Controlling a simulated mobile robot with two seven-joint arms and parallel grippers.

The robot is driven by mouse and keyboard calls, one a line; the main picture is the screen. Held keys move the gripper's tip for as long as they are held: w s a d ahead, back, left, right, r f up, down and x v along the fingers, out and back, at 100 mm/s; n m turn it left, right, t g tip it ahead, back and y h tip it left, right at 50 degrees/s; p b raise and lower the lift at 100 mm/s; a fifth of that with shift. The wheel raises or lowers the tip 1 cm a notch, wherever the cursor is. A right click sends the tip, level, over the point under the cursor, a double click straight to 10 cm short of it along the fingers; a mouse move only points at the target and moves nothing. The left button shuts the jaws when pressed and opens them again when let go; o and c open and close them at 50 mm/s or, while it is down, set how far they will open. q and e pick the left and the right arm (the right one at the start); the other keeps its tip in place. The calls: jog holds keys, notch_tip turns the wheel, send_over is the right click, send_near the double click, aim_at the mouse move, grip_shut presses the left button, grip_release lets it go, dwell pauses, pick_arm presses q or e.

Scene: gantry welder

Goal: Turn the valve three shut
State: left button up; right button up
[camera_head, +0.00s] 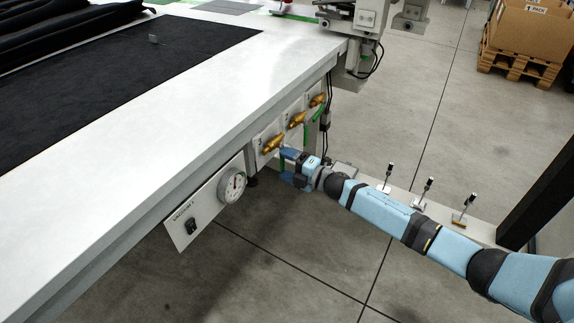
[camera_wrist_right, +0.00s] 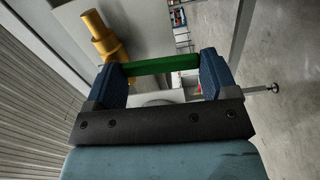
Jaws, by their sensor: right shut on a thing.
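Three brass valves sit on pale plates along the side of the white table. The nearest valve (camera_head: 272,144) is beside my right gripper (camera_head: 284,166); the mark on its plate is too small to read surely. In the right wrist view the brass valve body (camera_wrist_right: 103,37) is at the upper left. Its green handle (camera_wrist_right: 160,65) runs sideways from it, between the two blue fingers of my right gripper (camera_wrist_right: 160,76), which is shut on it. In the head view this handle is mostly hidden by the gripper. My left gripper is not in view.
The middle valve (camera_head: 296,119) and far valve (camera_head: 317,100) have green handles close by. The white table (camera_head: 150,110) overhangs the valves. A low beam with several clamps (camera_head: 421,194) lies behind my right arm.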

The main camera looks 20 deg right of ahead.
jog(key=o, duration=1.2)
jog(key=p+v, duration=0.2)
jog(key=v, duration=1.2)
jog(key=shift+w, duration=0.1)
